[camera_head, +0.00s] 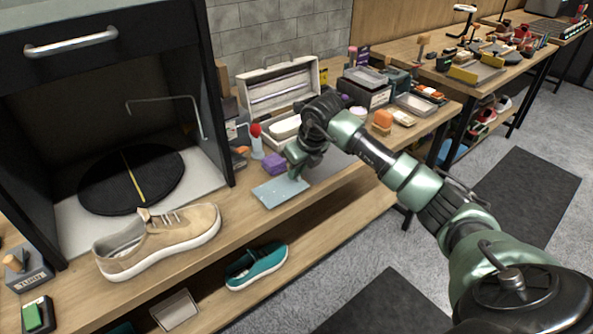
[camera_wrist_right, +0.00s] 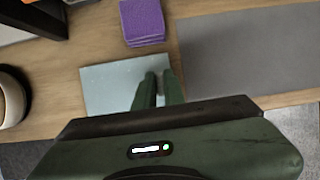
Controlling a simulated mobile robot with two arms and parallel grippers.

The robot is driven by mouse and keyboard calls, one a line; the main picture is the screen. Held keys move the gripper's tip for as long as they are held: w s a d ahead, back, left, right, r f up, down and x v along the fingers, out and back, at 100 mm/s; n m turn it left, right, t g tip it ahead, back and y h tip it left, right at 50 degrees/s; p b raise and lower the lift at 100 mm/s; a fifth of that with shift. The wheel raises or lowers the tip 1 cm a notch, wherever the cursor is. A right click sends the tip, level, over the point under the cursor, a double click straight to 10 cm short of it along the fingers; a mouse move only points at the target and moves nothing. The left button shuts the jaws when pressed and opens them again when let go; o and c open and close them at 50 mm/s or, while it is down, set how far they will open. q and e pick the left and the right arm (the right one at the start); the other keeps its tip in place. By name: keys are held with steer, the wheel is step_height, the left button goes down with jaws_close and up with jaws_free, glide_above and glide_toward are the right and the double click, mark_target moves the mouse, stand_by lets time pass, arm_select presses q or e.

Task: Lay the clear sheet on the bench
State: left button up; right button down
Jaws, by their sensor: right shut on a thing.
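The clear sheet (camera_head: 274,194) is a pale blue, see-through rectangle at the bench's front edge, between the tan sneaker and the grey mat. It also shows in the right wrist view (camera_wrist_right: 106,88), flat against the wood. My right gripper (camera_head: 295,174) reaches down over the sheet's right part. Its two fingers (camera_wrist_right: 159,76) are close together and shut on the sheet. I cannot tell whether the sheet rests fully on the bench (camera_head: 240,213) or is just above it. My left gripper is not in view.
A purple block of cloths or sponge (camera_head: 274,163) sits just behind the sheet. The grey mat (camera_wrist_right: 250,55) lies right of it. The tan sneaker (camera_head: 160,238) stands to the left, before the open black cabinet (camera_head: 220,110). A teal shoe (camera_head: 257,266) is on the lower shelf.

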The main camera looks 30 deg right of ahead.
steer(key=shift+f, duration=0.25)
steer(key=shift+f, duration=0.1)
steer(key=shift+f, duration=0.15)
steer(key=c, duration=1.5)
jaws_free()
steer(key=shift+r, duration=0.2)
steer(key=shift+r, duration=0.25)
steer(key=b+v, duration=0.1)
steer(key=v, duration=1)
steer(key=shift+s+r, duration=0.15)
steer(key=shift+r, duration=0.15)
